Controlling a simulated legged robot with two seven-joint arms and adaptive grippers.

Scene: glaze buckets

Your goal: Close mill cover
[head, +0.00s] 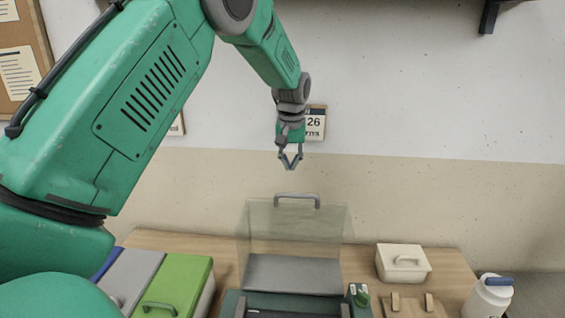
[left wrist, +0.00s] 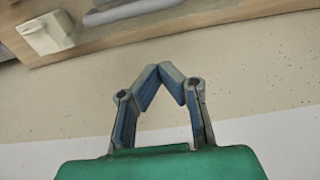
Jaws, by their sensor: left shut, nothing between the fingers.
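The mill (head: 292,306) stands at the front middle of the table, with a dark green body and a grey bed. Its clear cover (head: 296,228) stands raised and upright, with a grey handle (head: 297,197) along its top edge. My left gripper (head: 290,168) is above the cover's handle, apart from it, with its fingertips together and nothing held. In the left wrist view the left gripper (left wrist: 172,72) also shows its fingertips meeting, with wall behind them. My right gripper is in neither view.
Bins with a green lid (head: 175,283) and a grey lid (head: 130,275) stand left of the mill. A cream box (head: 403,264) and a white bottle (head: 489,297) stand to the right. The wall with a calendar (head: 316,123) is behind.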

